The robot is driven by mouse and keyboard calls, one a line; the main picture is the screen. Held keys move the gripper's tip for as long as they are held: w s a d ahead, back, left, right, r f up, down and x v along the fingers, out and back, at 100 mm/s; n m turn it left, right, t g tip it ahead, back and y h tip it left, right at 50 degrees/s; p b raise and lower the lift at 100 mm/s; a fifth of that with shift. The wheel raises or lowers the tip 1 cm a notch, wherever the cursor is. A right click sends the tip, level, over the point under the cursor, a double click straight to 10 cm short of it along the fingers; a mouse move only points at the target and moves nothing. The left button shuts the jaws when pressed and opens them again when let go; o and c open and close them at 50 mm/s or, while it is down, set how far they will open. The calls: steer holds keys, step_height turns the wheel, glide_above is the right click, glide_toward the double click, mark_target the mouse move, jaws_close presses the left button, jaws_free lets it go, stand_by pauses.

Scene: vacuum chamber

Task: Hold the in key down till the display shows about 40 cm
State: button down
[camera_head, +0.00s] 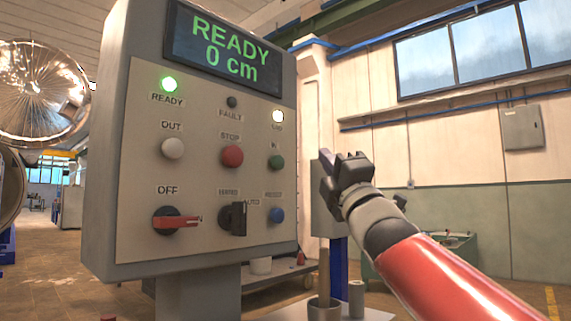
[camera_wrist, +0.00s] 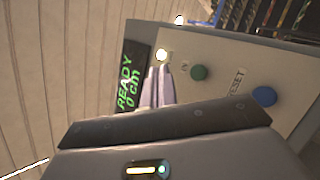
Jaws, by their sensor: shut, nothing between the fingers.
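The control panel (camera_head: 120,235) carries a display (camera_head: 222,50) that reads "READY 0 cm" in green. The in key is the green button (camera_head: 276,162) at the panel's right side, under an "IN" label; it also shows in the wrist view (camera_wrist: 199,73). My gripper (camera_head: 325,170) is shut and empty, to the right of the panel and apart from the in key. In the wrist view its fingers (camera_wrist: 157,85) show beside the lit lamp and left of the green button.
Other controls are the white out button (camera_head: 172,148), red stop button (camera_head: 232,156), blue reset button (camera_head: 277,215), red-handled switch (camera_head: 176,221) and black selector (camera_head: 233,218). The ready lamp (camera_head: 168,84) glows green and the upper right lamp (camera_head: 278,116) is lit. The fault lamp (camera_head: 232,102) is dark.

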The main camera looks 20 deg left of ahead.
mark_target(278, 163)
steer(key=w+a+p, duration=0.3)
steer(key=a, duration=0.5)
steer(key=shift+w, duration=0.2)
steer(key=shift+a, duration=0.15)
stand_by(1.9)
steer(key=shift+w+a, duration=0.15)
steer(key=shift+a, duration=0.15)
